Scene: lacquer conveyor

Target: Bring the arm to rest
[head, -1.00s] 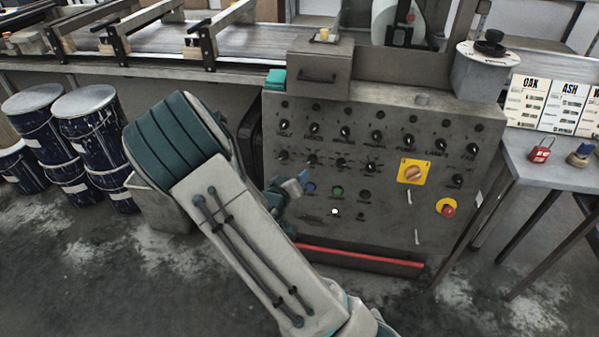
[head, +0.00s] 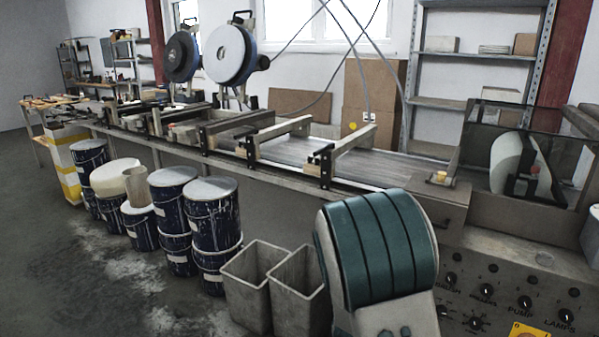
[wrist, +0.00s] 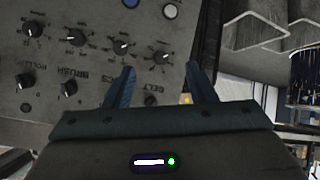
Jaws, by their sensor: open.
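My gripper (wrist: 162,90) shows in the wrist view with its two blue fingers spread apart and nothing between them. It is in front of the grey control panel (wrist: 80,65), near the panel's side edge. The panel carries several black knobs, a blue button (wrist: 130,3) and a white button (wrist: 170,11). In the head view only my arm's grey and teal link shows, at lower right, covering part of the control panel (head: 500,285). My gripper is out of the head view.
Two open grey bins (head: 250,310) stand left of my arm. Stacked dark drums (head: 213,235) stand in front of the long conveyor (head: 370,165). A yellow-plated switch (head: 527,331) shows at the bottom edge.

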